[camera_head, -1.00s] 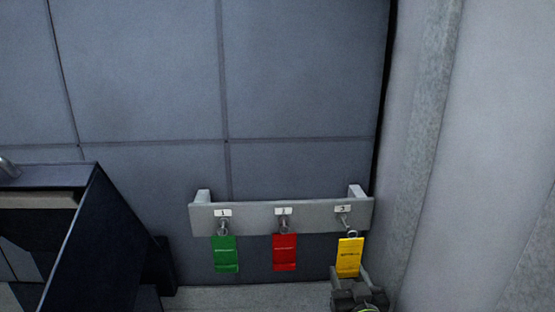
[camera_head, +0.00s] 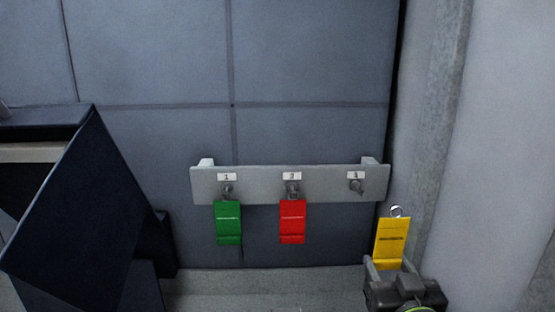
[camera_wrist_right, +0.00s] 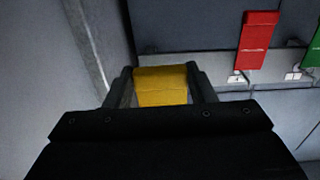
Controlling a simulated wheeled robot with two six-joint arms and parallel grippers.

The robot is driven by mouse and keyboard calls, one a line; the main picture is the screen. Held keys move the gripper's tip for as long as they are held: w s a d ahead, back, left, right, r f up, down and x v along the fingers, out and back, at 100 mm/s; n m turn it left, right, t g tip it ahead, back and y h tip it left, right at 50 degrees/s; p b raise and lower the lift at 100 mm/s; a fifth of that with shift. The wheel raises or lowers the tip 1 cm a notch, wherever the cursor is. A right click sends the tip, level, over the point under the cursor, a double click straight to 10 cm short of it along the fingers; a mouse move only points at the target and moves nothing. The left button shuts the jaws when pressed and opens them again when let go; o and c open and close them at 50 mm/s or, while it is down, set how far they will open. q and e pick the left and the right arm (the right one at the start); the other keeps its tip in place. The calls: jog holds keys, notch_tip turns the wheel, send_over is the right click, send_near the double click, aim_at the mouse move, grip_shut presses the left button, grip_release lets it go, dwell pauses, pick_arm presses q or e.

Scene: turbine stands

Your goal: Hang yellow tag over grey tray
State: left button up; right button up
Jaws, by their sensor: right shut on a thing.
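The yellow tag (camera_head: 392,240) is upright at the lower right of the head view, with a metal ring at its top. My right gripper (camera_head: 388,266) is shut on its lower part and holds it off the rack, right of the empty hook (camera_head: 356,184) under label 3. In the right wrist view the yellow tag (camera_wrist_right: 161,86) sits between the two fingers of the right gripper (camera_wrist_right: 162,88). No grey tray that I can identify shows in these frames. My left gripper is not in view.
A grey hook rack (camera_head: 265,184) is on the panelled wall. A green tag (camera_head: 228,223) and a red tag (camera_head: 292,222) hang from its other hooks. A pale wall (camera_head: 490,150) stands close on the right. A dark angular cabinet (camera_head: 90,220) stands at left.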

dwell(0.6)
jog(key=shift+s+a+f+n+y, duration=0.1)
jog(key=shift+a+f+n+y, duration=0.2)
jog(key=shift+a+y, duration=0.15)
jog(key=s+a+f+n+g+y, duration=0.3)
jog(key=a+f+n+g+y, duration=0.1)
jog(key=a+n+g+y, duration=0.1)
jog(key=s+a+f+n+g+y, duration=0.2)
jog(key=a+f+n+g+y, duration=0.2)
jog(key=a+n+y, duration=0.3)
jog(key=a+f+y, duration=0.1)
jog(key=a+y, duration=0.2)
jog(key=a, duration=0.2)
jog(key=shift+s+f+g, duration=0.2)
jog(key=shift+s+g, duration=0.2)
